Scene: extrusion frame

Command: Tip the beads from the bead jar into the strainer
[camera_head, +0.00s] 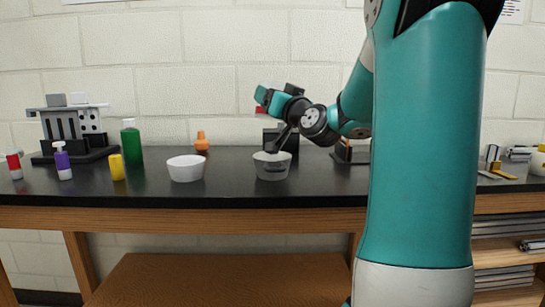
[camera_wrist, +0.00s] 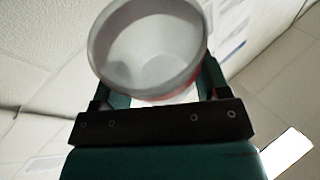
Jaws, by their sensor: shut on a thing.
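My gripper (camera_head: 268,98) is raised above the counter, over the grey see-through bowl (camera_head: 272,167), which I take to be the strainer. It is shut on a round vessel (camera_wrist: 148,48), likely the bead jar, pale inside with some red on its outside. In the wrist view the vessel sits between the two fingers (camera_wrist: 157,88), its mouth showing and tilted. I see no beads inside it there. In the head view only a little red (camera_head: 260,109) shows by the gripper. The bowl's contents are not clear.
A white bowl (camera_head: 186,169) stands left of the grey one. Farther left are a yellow bottle (camera_head: 117,168), a green bottle (camera_head: 131,143), a purple bottle (camera_head: 63,162) and a grey rack (camera_head: 70,127). An orange bottle (camera_head: 201,143) stands behind. A dark block (camera_head: 285,138) is behind the grey bowl.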

